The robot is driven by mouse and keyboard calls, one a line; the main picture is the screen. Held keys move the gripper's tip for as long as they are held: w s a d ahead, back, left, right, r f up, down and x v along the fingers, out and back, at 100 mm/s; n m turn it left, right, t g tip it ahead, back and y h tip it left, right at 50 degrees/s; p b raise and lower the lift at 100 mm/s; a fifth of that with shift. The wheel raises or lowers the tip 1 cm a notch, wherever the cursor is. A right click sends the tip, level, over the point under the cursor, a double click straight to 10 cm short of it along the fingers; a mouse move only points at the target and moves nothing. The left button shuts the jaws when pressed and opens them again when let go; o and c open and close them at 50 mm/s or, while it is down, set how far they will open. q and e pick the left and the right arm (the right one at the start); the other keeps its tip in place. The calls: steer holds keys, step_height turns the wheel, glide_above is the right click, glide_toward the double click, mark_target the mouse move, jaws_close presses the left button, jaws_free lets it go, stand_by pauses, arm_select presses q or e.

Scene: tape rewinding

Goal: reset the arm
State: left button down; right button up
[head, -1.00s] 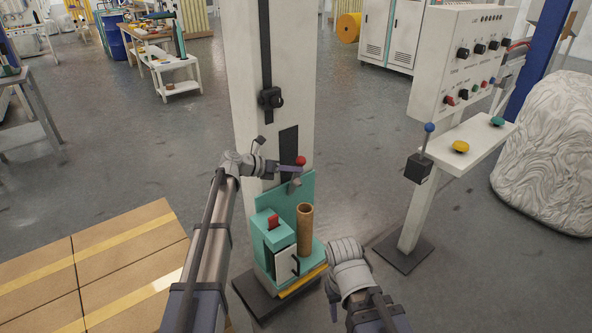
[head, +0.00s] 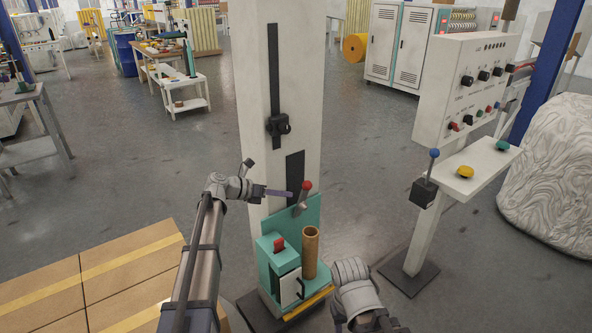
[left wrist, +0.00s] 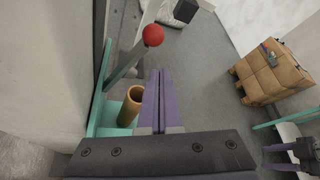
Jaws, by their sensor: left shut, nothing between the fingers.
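A lever with a red ball knob (head: 306,186) stands on the teal machine (head: 272,262) at the foot of a white column; its shaft leans slightly to the right. The knob also shows in the left wrist view (left wrist: 153,35), left of the fingertips. My left gripper (head: 290,194) is shut and empty, pointing right, with its tips near the lever shaft; the left wrist view shows its purple fingers (left wrist: 158,72) together. My right wrist shows at the bottom of the head view, its fingers hidden. In the left wrist view, my right gripper (left wrist: 266,157) has its fingers apart, with nothing seen between them.
A brown tube (head: 310,252) stands upright on the machine. The white column (head: 302,110) rises behind it. A control panel (head: 478,85) and a blue-knobbed lever (head: 434,154) stand to the right. Cardboard boxes (head: 125,262) lie at lower left. Grey floor is clear between.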

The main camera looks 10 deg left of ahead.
arm_select(q)
steer(key=s+d+f+m+g+y+p, duration=0.2)
steer(key=s+d+m+g+y, duration=0.1)
steer(key=s+d+m, duration=0.45)
steer(key=s+d+f+m+g+y+p, duration=0.25)
steer(key=s+d+m, duration=0.25)
steer(key=s+m, duration=0.5)
steer(key=s+a+m+g+y+p, duration=0.1)
steer(key=s+m+y+p, duration=0.3)
steer(key=s+m, duration=1.2)
steer(key=s+y, duration=0.2)
steer(key=y, duration=0.1)
steer(key=shift+s+a+r+g, duration=0.25)
steer(key=shift+a+g, duration=0.1)
steer(key=shift+m, duration=0.25)
